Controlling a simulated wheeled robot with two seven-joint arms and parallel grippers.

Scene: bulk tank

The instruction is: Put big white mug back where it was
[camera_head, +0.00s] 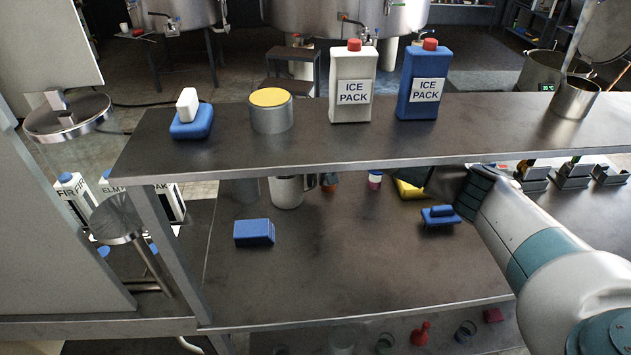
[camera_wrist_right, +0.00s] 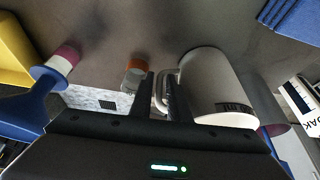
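The white mug (camera_head: 287,192) is on the lower shelf, partly hidden by the upper board, its handle toward the right. It also shows in the right wrist view (camera_wrist_right: 213,85), upside down, with a dark label. My right gripper (camera_wrist_right: 160,80) has its two dark fingers a narrow gap apart, in line with the mug's handle (camera_wrist_right: 166,90). I cannot tell whether they grip the handle or only overlap it. In the head view the right arm reaches under the upper board, its fingers hidden. My left gripper is not in view.
The upper shelf (camera_head: 220,150) carries ice packs (camera_head: 351,95), a yellow-topped can (camera_head: 271,112) and a sponge. Below are a blue block (camera_head: 254,232), a blue tool (camera_head: 440,216), a purple-capped bottle (camera_head: 375,181) and an orange-capped jar (camera_wrist_right: 135,75). The front middle of the lower shelf is clear.

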